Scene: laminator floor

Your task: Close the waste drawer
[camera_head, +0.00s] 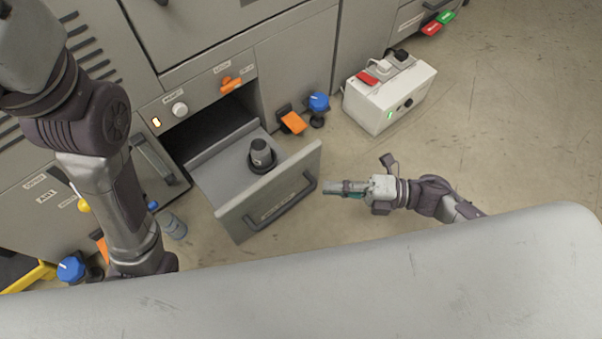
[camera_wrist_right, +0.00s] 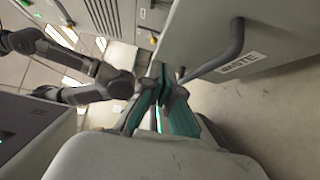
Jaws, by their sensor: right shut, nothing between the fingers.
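The waste drawer (camera_head: 229,178) is pulled open from the grey cabinet, with a small dark cylindrical object (camera_head: 261,155) standing inside. Its front panel carries a dark bar handle (camera_head: 285,201). In the right wrist view the drawer front (camera_wrist_right: 275,22) and its handle (camera_wrist_right: 224,55) show beside a label reading WASTE. My right gripper (camera_head: 328,187) is shut and empty, just right of the drawer front near the handle's right end; it also shows in the wrist view (camera_wrist_right: 160,82). My left arm comes down at the left; its gripper is hidden behind my grey body in the head view.
A white box (camera_head: 389,96) with switches stands on the floor behind my right gripper. A blue knob (camera_head: 318,102) and an orange pedal-like part (camera_head: 293,122) are right of the drawer. Another blue knob (camera_head: 71,268) is at lower left.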

